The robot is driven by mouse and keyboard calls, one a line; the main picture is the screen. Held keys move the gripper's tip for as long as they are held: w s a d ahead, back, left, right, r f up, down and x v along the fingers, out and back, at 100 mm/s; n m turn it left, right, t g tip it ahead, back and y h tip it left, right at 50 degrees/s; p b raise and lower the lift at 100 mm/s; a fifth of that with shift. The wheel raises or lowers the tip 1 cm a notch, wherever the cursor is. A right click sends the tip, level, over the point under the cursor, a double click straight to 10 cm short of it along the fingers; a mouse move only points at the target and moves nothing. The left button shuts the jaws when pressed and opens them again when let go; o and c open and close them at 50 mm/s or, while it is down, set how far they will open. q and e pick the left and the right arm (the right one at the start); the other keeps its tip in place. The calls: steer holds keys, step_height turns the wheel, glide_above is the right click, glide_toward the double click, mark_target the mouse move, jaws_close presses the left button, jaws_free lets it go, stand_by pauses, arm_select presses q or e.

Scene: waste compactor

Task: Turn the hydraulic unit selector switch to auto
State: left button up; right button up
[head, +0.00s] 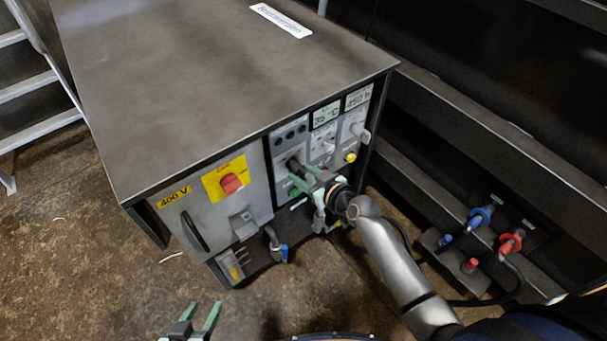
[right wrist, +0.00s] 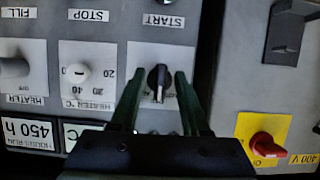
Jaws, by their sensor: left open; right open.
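The hydraulic unit (head: 232,88) is a grey metal cabinet with a control panel on its front. A black selector switch (right wrist: 159,78) sits on a white plate in the right wrist view, which shows the panel upside down. My right gripper (right wrist: 159,82) is open, with one green finger on each side of the switch. Contact between fingers and knob cannot be told. In the head view my right gripper (head: 299,173) is at the panel and partly covers it. My left gripper (head: 204,304) is open and empty, low over the floor.
A red rotary switch on a yellow plate (head: 230,183) and a black handle (head: 195,231) are left of the selector. The heater dial (right wrist: 76,73) is beside it. Blue (head: 481,216) and red (head: 510,242) hose couplings stand at right. A ladder (head: 30,85) is at far left.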

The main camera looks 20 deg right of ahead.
steer(key=shift+c, duration=0.3)
jaws_close()
